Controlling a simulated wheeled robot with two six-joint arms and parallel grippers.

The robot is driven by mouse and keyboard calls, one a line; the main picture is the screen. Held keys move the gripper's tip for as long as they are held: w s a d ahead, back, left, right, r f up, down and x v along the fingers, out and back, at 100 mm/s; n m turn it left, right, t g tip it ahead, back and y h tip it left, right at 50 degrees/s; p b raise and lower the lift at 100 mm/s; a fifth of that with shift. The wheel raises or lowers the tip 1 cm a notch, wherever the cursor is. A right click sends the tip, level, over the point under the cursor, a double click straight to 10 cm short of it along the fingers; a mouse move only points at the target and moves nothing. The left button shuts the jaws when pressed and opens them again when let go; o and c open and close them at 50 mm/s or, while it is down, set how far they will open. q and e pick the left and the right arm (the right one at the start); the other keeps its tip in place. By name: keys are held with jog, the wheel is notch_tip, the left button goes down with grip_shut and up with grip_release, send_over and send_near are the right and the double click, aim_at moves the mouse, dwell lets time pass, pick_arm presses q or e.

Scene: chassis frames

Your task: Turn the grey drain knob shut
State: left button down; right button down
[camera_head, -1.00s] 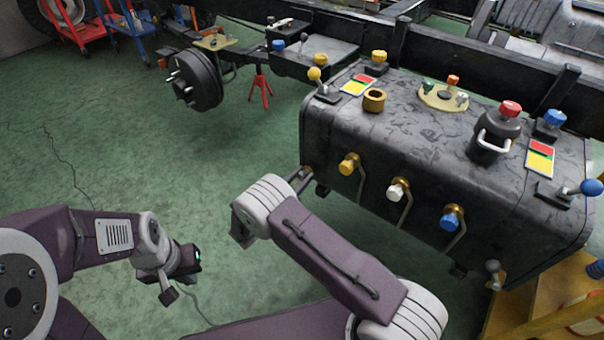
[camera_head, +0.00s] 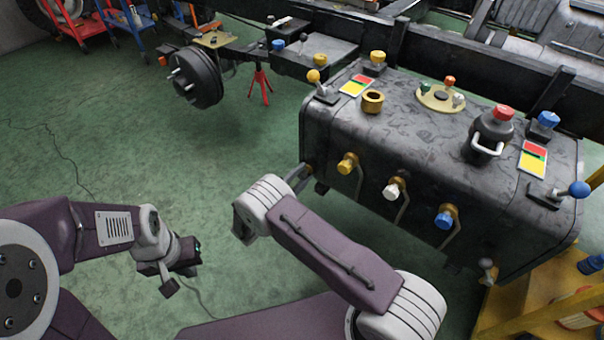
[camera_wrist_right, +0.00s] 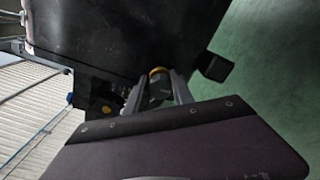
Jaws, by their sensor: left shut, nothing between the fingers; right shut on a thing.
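My right gripper (camera_wrist_right: 162,88) is shut on a dark grey knob (camera_wrist_right: 158,92) with a yellow brass collar behind it, low on the tank's side in the right wrist view. In the head view the right gripper (camera_head: 302,174) reaches the left end of the dark tank (camera_head: 430,135), mostly hidden behind my own wrist. The knob's turn angle cannot be told. Another small grey knob (camera_head: 487,268) is at the tank's lower right. My left gripper (camera_head: 172,280) is shut and empty, over the green floor at lower left, away from the tank.
The tank front carries a yellow knob (camera_head: 347,163), a white knob (camera_head: 391,190) and a blue knob (camera_head: 445,217), each with a hanging handle. A wheel drum (camera_head: 196,80) and a red stand (camera_head: 261,84) are behind. A yellow stand (camera_head: 510,303) is at right. The left floor is open.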

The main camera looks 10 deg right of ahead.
jog(key=shift+m, duration=0.8)
jog(key=shift+f, duration=0.1)
jog(key=c, duration=1.1)
grip_release()
jog(key=p+v, duration=0.4)
jog(key=v, duration=0.5)
